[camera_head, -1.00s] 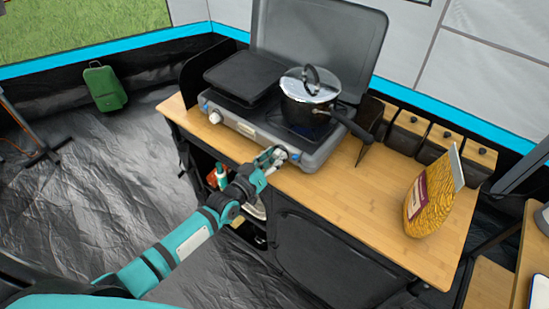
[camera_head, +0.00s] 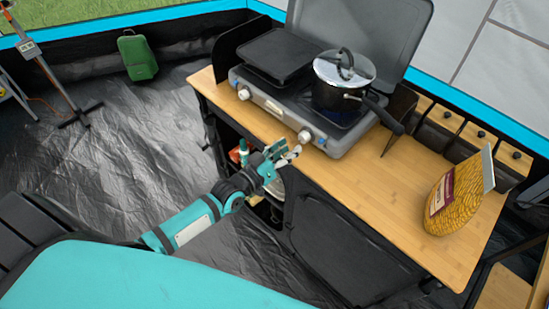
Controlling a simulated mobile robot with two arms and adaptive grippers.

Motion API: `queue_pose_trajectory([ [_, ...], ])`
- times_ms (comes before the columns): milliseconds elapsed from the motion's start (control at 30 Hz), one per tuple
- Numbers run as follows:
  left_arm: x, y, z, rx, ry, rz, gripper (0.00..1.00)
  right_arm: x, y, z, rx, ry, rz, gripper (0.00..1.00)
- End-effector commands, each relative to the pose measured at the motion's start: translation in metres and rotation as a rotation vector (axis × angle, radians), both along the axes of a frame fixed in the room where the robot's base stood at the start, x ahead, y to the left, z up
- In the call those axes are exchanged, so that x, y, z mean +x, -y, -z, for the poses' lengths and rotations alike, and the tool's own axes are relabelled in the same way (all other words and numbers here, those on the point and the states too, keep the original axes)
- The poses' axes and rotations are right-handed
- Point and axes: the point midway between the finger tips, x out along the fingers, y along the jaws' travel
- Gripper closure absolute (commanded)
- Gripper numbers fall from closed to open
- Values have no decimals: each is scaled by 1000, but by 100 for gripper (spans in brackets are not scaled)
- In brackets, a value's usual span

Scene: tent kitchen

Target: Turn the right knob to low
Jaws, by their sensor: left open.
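The camp stove (camera_head: 285,105) stands on the wooden counter with its lid up. Its right knob (camera_head: 304,137) is a small pale knob on the front, and its left knob (camera_head: 243,94) is at the front's left end. My left gripper (camera_head: 286,153) is open just in front of and below the right knob, with a small visible gap between them. The knob's setting is too small to read. My right gripper is not in view.
A black pot (camera_head: 341,83) with a glass lid sits on the right burner, its handle reaching right. A black griddle (camera_head: 276,55) covers the left burner. A yellow bag (camera_head: 455,200) stands on the counter's right. Free wood (camera_head: 375,190) lies between.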

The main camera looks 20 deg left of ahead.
Motion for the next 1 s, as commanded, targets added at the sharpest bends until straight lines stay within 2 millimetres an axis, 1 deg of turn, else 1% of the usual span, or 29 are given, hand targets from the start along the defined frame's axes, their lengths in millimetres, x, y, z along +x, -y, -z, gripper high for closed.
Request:
queue_pose_trajectory([
  [33,-13,-4,0,2,-3,1,58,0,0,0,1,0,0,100],
  [200,-42,-14,-3,1,-3,2,58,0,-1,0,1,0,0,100],
  [300,-53,-19,-4,0,-1,0,58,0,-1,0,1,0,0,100],
  [400,-60,-21,-5,0,-1,0,58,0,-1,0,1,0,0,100],
  [1000,-62,-22,-4,2,-2,-1,58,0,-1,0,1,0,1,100],
])
